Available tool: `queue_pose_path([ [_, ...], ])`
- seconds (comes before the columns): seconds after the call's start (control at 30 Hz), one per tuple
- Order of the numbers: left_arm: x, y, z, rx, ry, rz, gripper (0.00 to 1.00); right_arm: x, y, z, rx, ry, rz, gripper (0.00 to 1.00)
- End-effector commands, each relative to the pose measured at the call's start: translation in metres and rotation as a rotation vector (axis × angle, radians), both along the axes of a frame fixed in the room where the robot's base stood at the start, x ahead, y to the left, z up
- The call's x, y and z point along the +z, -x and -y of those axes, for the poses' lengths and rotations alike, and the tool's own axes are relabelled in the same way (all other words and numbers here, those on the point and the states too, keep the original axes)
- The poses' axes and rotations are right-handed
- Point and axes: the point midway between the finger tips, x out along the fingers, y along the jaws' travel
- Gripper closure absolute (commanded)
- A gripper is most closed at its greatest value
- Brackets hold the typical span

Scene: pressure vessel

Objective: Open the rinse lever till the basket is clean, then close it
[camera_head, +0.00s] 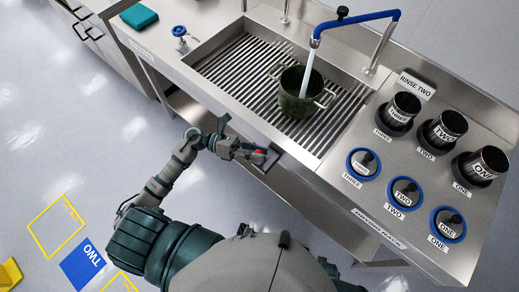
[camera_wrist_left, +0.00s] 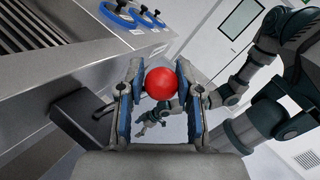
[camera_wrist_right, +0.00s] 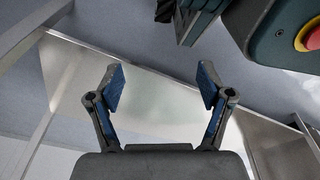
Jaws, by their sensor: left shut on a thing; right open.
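The rinse lever's red ball knob (camera_head: 258,157) is at the front edge of the sink; it also shows in the left wrist view (camera_wrist_left: 159,83). My left gripper (camera_wrist_left: 158,72) is shut on this knob, one finger on each side. It also shows in the head view (camera_head: 248,152). The dark green basket (camera_head: 291,104) with side handles stands upright on the sink's slatted grate. Water (camera_head: 306,76) runs from the blue faucet (camera_head: 355,19) into it. Its inside is mostly hidden. My right gripper (camera_wrist_right: 160,82) is open and empty, seen only in the right wrist view.
A blue valve wheel (camera_head: 180,31) and a teal cloth-like block (camera_head: 138,16) are at the left.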

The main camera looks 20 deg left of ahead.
Motion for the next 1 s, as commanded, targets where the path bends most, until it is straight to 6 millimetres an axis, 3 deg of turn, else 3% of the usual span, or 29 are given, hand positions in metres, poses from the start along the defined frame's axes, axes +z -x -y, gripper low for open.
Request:
queue_pose_path([
  [0.03,-0.013,0.005,0.002,-0.009,-0.005,-0.004,1.00,0.003,-0.006,-0.001,-0.002,-0.001,0.005,0.21],
  [0.4,-0.013,0.011,-0.001,-0.010,0.017,0.057,1.00,0.039,-0.030,-0.005,-0.007,-0.003,0.019,0.21],
  [0.87,-0.013,0.012,-0.003,-0.009,0.020,0.064,1.00,0.043,-0.033,-0.007,-0.007,0.001,0.021,0.21],
  [0.9,-0.013,0.012,-0.003,-0.009,0.020,0.064,0.58,0.043,-0.033,-0.007,-0.007,0.001,0.021,0.21],
  [0.97,-0.013,0.012,-0.003,-0.009,0.021,0.063,0.43,0.043,-0.032,-0.007,-0.007,0.001,0.021,0.21],
  [1.0,-0.013,0.012,-0.003,-0.009,0.021,0.064,0.42,0.043,-0.032,-0.007,-0.007,0.001,0.021,0.21],
])
